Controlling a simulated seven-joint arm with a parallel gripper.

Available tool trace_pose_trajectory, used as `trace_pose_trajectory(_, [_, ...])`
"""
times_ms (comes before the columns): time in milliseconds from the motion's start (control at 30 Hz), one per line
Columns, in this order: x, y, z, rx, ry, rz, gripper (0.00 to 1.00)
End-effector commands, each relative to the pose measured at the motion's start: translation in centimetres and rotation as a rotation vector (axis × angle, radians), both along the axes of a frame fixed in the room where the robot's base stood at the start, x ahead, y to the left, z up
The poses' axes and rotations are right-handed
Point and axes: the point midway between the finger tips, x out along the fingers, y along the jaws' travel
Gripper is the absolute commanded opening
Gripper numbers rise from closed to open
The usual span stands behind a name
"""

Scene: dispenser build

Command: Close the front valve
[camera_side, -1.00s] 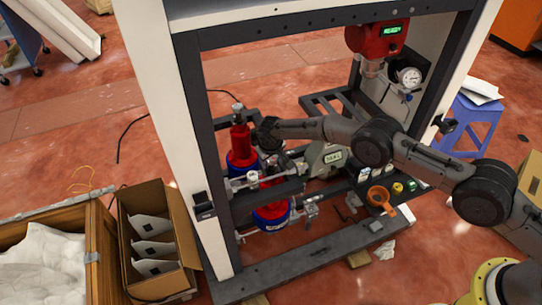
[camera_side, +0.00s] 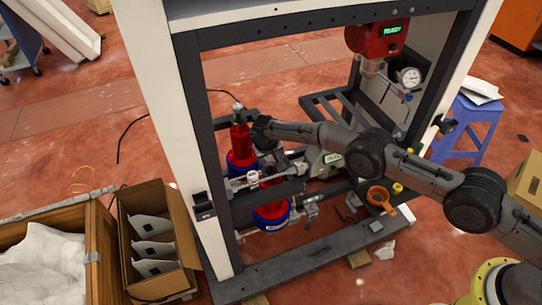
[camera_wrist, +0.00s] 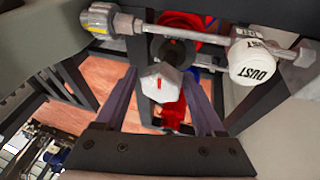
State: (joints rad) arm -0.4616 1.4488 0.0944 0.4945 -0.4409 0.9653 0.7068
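A grey hexagonal knob (camera_wrist: 161,84) with a red mark shows in the wrist view, on a dark round mount. I cannot tell for sure whether it belongs to the front valve. My gripper (camera_wrist: 160,92) is open, with one dark finger on each side of the knob; contact is not clear. In the side view my gripper (camera_side: 264,135) is beside the rear red and blue cylinder (camera_side: 240,145), its fingers hard to make out. The front red and blue cylinder (camera_side: 271,216) stands nearer the frame's front edge, partly covered by bars and fittings.
A white cap marked DUST (camera_wrist: 252,62) and a metal pipe fitting (camera_wrist: 97,20) flank the knob. The frame's white post (camera_side: 185,140) stands left of the cylinders. A red display unit (camera_side: 380,38) and a gauge (camera_side: 408,76) hang above. An orange cup (camera_side: 379,194) lies right.

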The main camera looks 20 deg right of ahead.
Motion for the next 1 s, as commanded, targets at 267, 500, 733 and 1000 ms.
trace_pose_trajectory(267, [0.0,0.1,0.0,0.002,0.001,0.001,0.84])
trace_pose_trajectory(500, [0.0,0.2,1.0,0.003,-0.001,0.001,0.84])
trace_pose_trajectory(733, [-0.1,0.2,2.6,0.003,0.000,0.002,0.84])
trace_pose_trajectory(1000, [-0.1,0.2,4.6,0.003,0.001,0.002,0.84])
